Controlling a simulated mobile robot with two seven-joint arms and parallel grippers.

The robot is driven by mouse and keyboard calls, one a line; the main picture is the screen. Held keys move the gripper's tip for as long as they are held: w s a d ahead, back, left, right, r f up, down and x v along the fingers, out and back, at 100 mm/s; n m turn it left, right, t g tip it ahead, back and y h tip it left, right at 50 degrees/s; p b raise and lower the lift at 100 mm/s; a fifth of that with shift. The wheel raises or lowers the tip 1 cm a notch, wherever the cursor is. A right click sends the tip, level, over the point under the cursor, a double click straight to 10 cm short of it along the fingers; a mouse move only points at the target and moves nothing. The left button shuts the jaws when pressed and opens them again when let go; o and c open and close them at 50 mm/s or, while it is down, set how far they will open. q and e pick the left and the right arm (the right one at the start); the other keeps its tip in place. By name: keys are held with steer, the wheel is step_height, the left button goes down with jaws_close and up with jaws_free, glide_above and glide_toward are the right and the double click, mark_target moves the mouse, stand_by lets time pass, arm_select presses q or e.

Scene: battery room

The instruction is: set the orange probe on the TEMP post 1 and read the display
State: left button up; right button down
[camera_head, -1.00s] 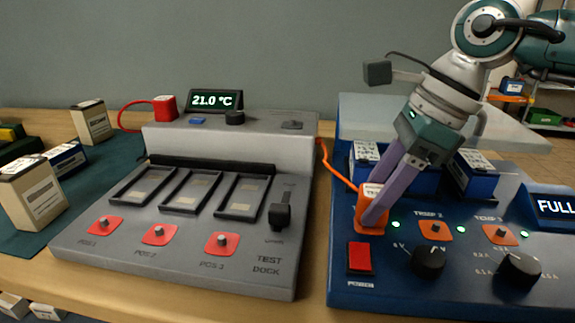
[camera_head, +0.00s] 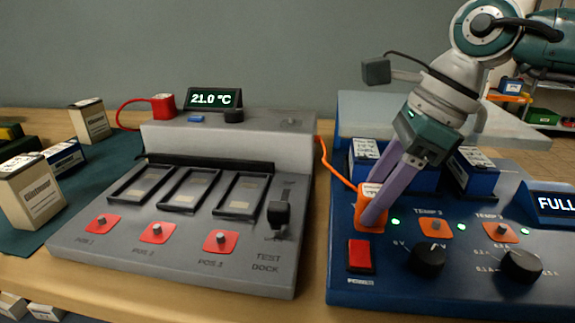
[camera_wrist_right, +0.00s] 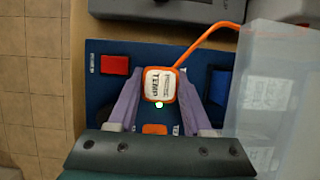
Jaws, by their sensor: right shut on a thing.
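The orange probe (camera_head: 371,206), with a white label on top and an orange cable, stands at the left of the row of TEMP posts on the blue charger panel (camera_head: 385,270). It hides whatever is under it. My right gripper (camera_head: 374,212) is shut on the probe's sides; the right wrist view also shows the probe (camera_wrist_right: 159,85) between the purple fingers. The TEMP 2 post (camera_head: 434,229) and TEMP 3 post (camera_head: 500,231) are bare, with orange bases. The display (camera_head: 213,99) on the grey test dock reads 21.0 °C. My left gripper is not in view.
The grey test dock (camera_head: 110,240) stands left of the charger, with three empty slots and a red probe (camera_head: 163,106) on top. Blue batteries (camera_head: 473,172) sit in the charger behind the posts. Cream boxes (camera_head: 33,190) stand on the green mat at left. A FULL screen (camera_head: 556,204) is at right.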

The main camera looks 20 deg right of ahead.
steer(key=shift+f+b, duration=0.35)
steer(key=shift+f, duration=0.15)
steer(key=c, duration=0.6)
jaws_free()
steer(key=p+v, duration=0.4)
steer(key=v, duration=0.2)
steer(key=shift+r+p, duration=0.2)
steer(key=shift+p, duration=0.15)
steer(key=p+v, duration=0.3)
steer(key=v, duration=0.1)
steer(key=shift+s+d+r, duration=0.15)
steer(key=shift+d+r, duration=0.05)
steer(key=shift+r, duration=0.15)
